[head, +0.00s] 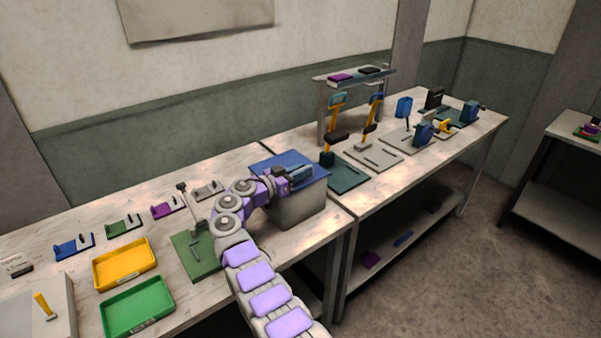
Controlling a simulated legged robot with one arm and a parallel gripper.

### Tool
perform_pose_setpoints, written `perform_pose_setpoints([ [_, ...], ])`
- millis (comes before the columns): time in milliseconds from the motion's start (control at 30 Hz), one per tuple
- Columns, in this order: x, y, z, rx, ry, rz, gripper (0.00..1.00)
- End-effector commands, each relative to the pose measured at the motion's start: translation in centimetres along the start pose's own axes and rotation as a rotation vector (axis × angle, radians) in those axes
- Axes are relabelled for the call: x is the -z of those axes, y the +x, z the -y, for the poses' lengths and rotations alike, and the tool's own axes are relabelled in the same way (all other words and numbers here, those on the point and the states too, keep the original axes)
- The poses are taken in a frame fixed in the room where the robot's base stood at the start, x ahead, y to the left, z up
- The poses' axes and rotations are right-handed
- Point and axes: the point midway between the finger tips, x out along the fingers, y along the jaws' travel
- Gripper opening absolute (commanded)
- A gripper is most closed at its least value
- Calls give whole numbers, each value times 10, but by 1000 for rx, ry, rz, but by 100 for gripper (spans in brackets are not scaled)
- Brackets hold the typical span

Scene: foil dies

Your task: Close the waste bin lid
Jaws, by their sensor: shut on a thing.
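The waste bin (300,210) is a grey box on the bench, near the middle of the head view. Its blue lid (272,160) lies across the top and looks close to level; I cannot tell whether it sits fully flush. My arm reaches over from the front. My gripper (296,175) is at the lid's near part, shut on a blue-grey piece that looks like the lid's handle. The fingertips and their exact contact are too small to make out.
A green die base (193,255) with a lever stands just left of my arm. Yellow (125,264) and green (138,306) trays lie further left. Several presses and a raised shelf (350,75) stand on the right bench. The floor (430,285) at the right is clear.

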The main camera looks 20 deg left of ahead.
Motion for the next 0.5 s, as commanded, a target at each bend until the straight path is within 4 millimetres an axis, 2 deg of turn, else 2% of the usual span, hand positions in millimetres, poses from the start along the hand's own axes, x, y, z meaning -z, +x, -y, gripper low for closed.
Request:
perform_pose_setpoints([
  [33,0,-4,3,8,0,0,18],
  [267,0,-2,1,5,0,1,38],
  [500,1,2,-1,2,4,3,38],
])
